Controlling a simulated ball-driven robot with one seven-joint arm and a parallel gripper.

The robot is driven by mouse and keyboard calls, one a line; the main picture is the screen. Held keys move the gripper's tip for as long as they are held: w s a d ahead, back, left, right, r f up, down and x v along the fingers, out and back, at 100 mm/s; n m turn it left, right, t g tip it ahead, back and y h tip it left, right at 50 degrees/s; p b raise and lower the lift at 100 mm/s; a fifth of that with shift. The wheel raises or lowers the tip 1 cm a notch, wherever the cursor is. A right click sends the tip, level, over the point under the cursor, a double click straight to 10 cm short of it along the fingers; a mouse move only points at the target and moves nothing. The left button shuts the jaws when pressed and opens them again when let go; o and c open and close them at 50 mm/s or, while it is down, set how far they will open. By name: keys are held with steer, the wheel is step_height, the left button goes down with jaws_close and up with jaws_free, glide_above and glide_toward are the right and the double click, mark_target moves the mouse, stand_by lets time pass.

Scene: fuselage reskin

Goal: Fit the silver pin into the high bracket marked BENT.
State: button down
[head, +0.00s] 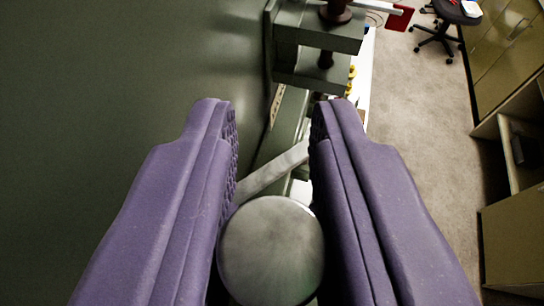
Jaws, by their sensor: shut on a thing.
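My gripper (273,135) shows as two purple padded fingers reaching forward from the bottom of the head view. It is shut on the silver pin (270,252), whose round, flat grey end faces me between the fingers. The rest of the pin is hidden behind that end. A grey-green bracket (318,30) with two stacked plates stands ahead, above and slightly right of the fingertips, apart from the pin. A dark red-brown fitting (335,12) sits at its upper plate. No BENT marking is readable, so I cannot tell whether this is the named bracket.
A large dark green surface (110,75) fills the left side. A pale grey slanted bar (274,171) shows between the fingers. A red tag (400,17) is beside a white rod at the upper right. Carpet (425,110), an office chair (440,35) and tan cabinets (510,50) lie right.

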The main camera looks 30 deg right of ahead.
steer(key=shift+r+p, duration=0.45)
steer(key=shift+r, duration=1.6)
steer(key=shift+f+b, duration=1.35)
steer(key=shift+f, duration=1.65)
steer(key=shift+r, duration=0.1)
steer(key=shift+w+r+p, duration=0.1)
steer(key=shift+r+p, duration=1.3)
steer(key=shift+r, duration=1.5)
steer(key=shift+f+b, duration=0.3)
steer(key=shift+f, duration=0.2)
